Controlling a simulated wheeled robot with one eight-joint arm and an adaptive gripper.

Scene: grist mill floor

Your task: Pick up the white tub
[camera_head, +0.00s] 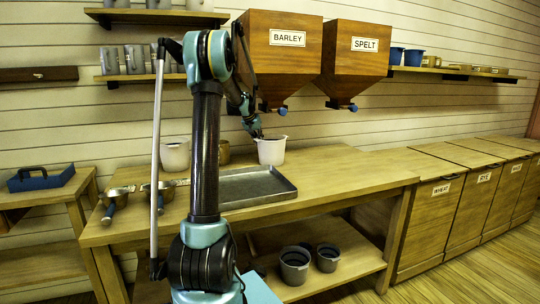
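A whitish tub (271,153) with small side lugs stands upright on the wooden workbench, just behind the metal tray. My gripper (258,134) points down at this tub's back-left rim. It is small and dark here, so I cannot tell whether its fingers are apart or closed, or whether they touch the rim. A second whitish tub (174,157) stands farther left on the bench, partly behind my arm.
A grey metal tray (282,189) lies on the workbench (345,168), with a brown pot (224,152) behind it. Metal scoops (117,196) lie at left. The barley hopper (283,55) and spelt hopper (356,60) hang above. Bench room is clear right of the tray.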

